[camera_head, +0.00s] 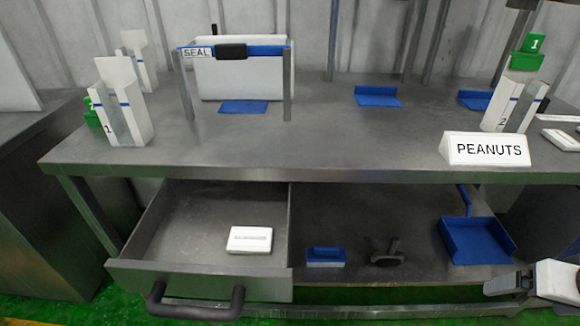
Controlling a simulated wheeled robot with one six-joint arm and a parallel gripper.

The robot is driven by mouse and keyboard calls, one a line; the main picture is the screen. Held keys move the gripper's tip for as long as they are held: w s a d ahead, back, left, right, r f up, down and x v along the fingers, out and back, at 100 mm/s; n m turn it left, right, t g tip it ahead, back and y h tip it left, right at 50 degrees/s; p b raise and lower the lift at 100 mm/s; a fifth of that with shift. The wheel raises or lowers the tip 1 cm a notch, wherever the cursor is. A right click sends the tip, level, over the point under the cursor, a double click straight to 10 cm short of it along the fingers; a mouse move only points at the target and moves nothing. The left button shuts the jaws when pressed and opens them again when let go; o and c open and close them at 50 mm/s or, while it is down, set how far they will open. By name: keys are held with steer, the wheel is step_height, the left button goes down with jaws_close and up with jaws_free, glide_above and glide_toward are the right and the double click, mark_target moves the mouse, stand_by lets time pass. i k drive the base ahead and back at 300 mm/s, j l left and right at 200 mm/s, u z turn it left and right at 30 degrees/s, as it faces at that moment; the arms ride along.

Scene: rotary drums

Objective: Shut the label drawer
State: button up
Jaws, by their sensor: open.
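The label drawer (205,278) is a grey metal drawer under the left half of the steel table. It is pulled out, with its inside showing. A dark bar handle (197,310) is on its front. A white box (250,239) with small printing lies in it, towards the right side. My gripper (497,284) is at the lower right, well to the right of the drawer and handle and apart from both. It is open and I see nothing in it. My white arm is partly cut off by the picture's edge.
On the lower shelf, right of the drawer, are a blue block (326,256), a dark knob-like tool (385,253) and a blue tray (478,240). The table (330,140) carries a PEANUTS sign (485,149) and a SEAL frame (235,51). Green floor (70,312) shows in front.

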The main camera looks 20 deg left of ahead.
mark_target(178, 248)
steer(key=l+u, duration=0.1)
steer(key=u, duration=0.35)
steer(key=l+u, duration=0.15)
steer(key=u, duration=0.25)
steer(key=l+u, duration=0.1)
steer(key=u, duration=0.35)
steer(key=l+u, duration=0.15)
steer(key=u, duration=0.3)
steer(key=l+u, duration=0.1)
steer(key=u, duration=0.3)
